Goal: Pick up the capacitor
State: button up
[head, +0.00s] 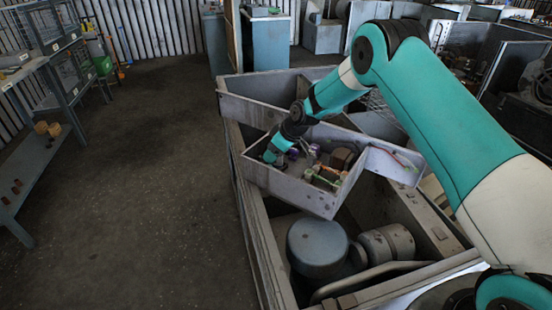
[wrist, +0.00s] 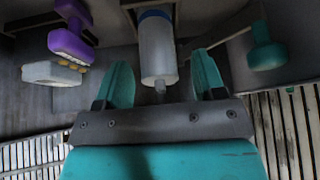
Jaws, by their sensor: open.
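The likely capacitor, a pale grey cylinder (wrist: 158,62) with a blue band at its far end, shows in the wrist view. It lies between the two teal fingers of my open gripper (wrist: 162,75), with a visible gap on each side. A small, narrower tip sticks out of its near end. In the head view my gripper (head: 273,152) reaches down into the left part of a grey metal tray (head: 325,205). I cannot make out the cylinder there; the arm and gripper probably hide it.
A purple part (wrist: 70,42) and a whitish block (wrist: 52,74) lie left of the fingers; a teal knob-shaped part (wrist: 265,52) is at right. The tray also holds a brown block (head: 343,158). Its walls stand close around my gripper. A round motor (head: 317,248) sits below.

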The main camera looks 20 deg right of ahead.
jog(key=c, duration=0.9)
jog(key=shift+o, duration=0.2)
jog(key=shift+r, duration=0.1)
